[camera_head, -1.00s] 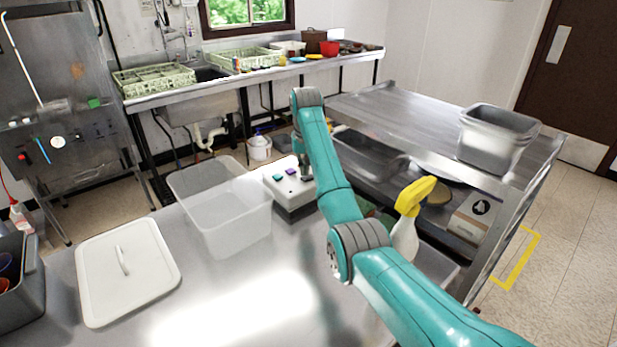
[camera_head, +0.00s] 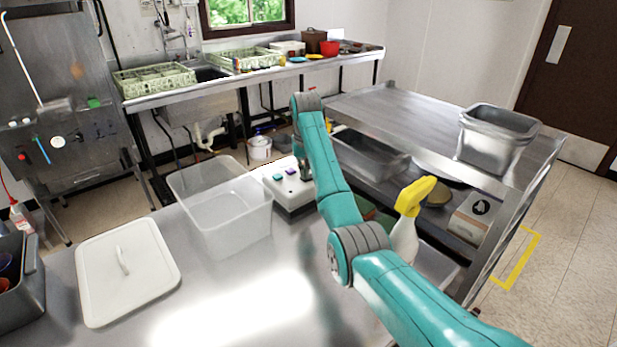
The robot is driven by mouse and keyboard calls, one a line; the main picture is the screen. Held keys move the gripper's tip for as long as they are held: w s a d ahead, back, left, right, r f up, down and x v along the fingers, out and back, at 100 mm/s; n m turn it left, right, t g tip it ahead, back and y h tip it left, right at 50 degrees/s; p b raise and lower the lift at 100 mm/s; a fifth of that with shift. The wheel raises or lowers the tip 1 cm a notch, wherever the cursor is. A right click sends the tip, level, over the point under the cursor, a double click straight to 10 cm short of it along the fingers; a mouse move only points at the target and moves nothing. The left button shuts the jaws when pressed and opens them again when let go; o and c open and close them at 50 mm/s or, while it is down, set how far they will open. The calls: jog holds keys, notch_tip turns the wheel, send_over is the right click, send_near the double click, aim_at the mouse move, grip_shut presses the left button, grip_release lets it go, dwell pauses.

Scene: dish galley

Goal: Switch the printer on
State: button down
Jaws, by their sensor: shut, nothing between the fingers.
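The printer (camera_head: 293,199) appears to be the small white box at the far edge of the steel table, right of the clear tub. Its top carries a teal button (camera_head: 278,177) and a purple button (camera_head: 291,171). My gripper (camera_head: 305,178) points down over the right part of the box's top, just right of the purple button. It is small and dark here, shut and empty. My arm hides the right side of the box and anything on it there. I cannot tell whether the fingertips touch the top.
A clear tub (camera_head: 227,222) stands close left of the box. A white lid (camera_head: 127,270) lies further left. A spray bottle (camera_head: 405,237) with a yellow head stands right of my arm. A grey bin (camera_head: 489,143) sits on the shelf unit (camera_head: 420,125) at right. The table's front middle is clear.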

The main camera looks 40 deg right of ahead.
jog(key=shift+f, duration=0.25)
jog(key=shift+r, duration=3.5)
